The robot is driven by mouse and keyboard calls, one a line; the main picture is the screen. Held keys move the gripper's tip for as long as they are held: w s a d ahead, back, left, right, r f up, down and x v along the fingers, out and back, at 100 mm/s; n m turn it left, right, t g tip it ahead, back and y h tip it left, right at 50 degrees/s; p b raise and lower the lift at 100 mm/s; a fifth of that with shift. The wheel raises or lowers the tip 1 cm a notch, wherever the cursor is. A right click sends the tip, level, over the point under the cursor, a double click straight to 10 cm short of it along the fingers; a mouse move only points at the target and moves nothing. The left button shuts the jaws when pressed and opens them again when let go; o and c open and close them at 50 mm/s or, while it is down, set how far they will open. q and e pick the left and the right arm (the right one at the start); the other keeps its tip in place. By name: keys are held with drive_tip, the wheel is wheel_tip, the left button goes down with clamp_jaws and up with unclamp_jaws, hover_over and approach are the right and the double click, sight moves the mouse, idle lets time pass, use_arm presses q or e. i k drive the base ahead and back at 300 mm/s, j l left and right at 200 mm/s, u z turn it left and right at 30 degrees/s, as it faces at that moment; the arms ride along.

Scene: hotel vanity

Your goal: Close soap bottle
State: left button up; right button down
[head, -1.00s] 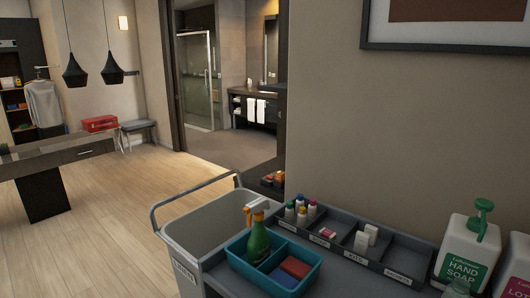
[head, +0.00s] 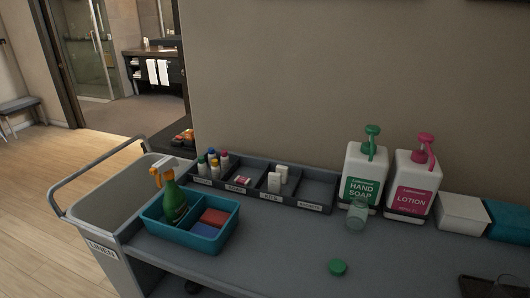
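A small clear bottle (head: 357,216) stands upright on the grey cart top (head: 280,250), just in front of the large white hand soap dispenser (head: 362,178). No cap shows on its top. A round green cap (head: 338,267) lies apart from it on the cart top, nearer the front edge. The hand soap dispenser has a green pump and a green label.
A pink-pump lotion dispenser (head: 411,187), a white box (head: 462,213) and a teal box (head: 509,220) stand to the right. A teal caddy (head: 151,221) with a spray bottle (head: 174,204) and sponges, and a labelled compartment tray (head: 316,208), are left. A dark flat item (head: 480,287) lies front right.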

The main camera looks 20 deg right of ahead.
sight(359, 210)
drive_tip(key=z, duration=1.35)
